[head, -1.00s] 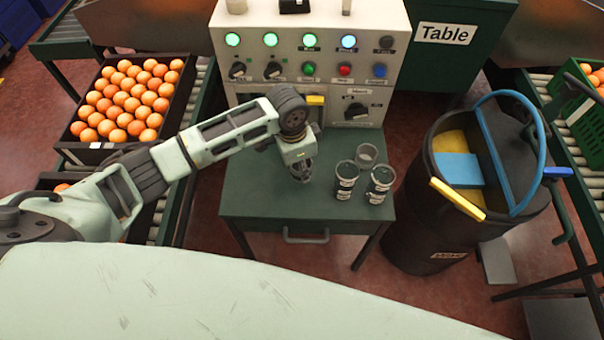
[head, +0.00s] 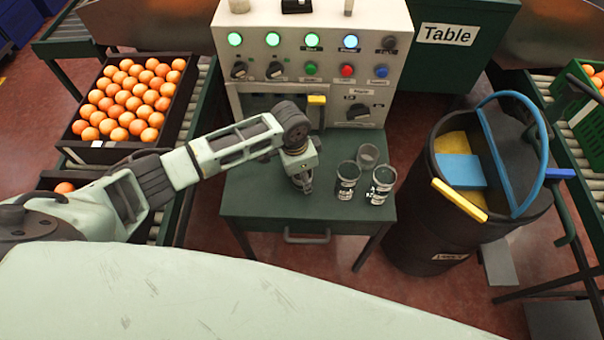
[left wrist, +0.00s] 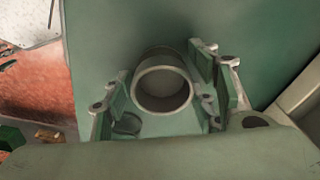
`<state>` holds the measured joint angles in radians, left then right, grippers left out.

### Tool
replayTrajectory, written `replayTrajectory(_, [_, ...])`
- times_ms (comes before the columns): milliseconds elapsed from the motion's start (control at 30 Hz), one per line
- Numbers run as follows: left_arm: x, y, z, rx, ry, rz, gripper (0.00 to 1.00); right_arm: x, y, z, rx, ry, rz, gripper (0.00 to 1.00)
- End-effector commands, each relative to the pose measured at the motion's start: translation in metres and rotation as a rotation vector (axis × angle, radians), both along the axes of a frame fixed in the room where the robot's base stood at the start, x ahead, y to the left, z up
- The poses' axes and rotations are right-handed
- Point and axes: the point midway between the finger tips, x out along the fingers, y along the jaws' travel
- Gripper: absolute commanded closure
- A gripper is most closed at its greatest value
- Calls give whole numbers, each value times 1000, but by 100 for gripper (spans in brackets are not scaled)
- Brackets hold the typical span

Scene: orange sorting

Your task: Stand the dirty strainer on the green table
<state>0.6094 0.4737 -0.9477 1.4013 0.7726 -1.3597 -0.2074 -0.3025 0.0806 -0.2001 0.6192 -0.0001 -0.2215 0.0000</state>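My left gripper (head: 304,184) is low over the green table (head: 262,200), left of the cups. In the left wrist view its two fingers (left wrist: 168,95) are apart, one on each side of a round, open-topped grey vessel (left wrist: 162,82). This may be the strainer; its base is hidden and I cannot tell if it is dirty. Narrow gaps show between it and the fingers. In the head view the gripper hides it. My right gripper is not in view.
Two dark labelled cups (head: 347,181) (head: 381,185) and a plain grey cup (head: 367,155) stand right of the gripper. A control panel (head: 325,45) rises behind the table. A black bin (head: 430,235) stands to the right. An orange crate (head: 176,118) is at left.

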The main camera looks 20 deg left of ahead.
Motion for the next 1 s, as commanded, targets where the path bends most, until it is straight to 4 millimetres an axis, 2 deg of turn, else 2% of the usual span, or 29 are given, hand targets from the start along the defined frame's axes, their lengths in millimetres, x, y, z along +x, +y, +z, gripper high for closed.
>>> replayTrajectory(300, [0, 0, 1, 0, 0, 0, 41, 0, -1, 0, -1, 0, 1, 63])
replayTrajectory(433, [0, 1, 10, -1, -2, -1, 41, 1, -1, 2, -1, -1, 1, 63])
replayTrajectory(567, [-1, 3, 32, 0, -4, -2, 41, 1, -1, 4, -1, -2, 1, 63])
replayTrajectory(800, [-5, 7, 84, -1, -4, -1, 41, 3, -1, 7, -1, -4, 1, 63])
replayTrajectory(1000, [-8, 10, 114, 0, -1, 0, 41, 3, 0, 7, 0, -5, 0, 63])
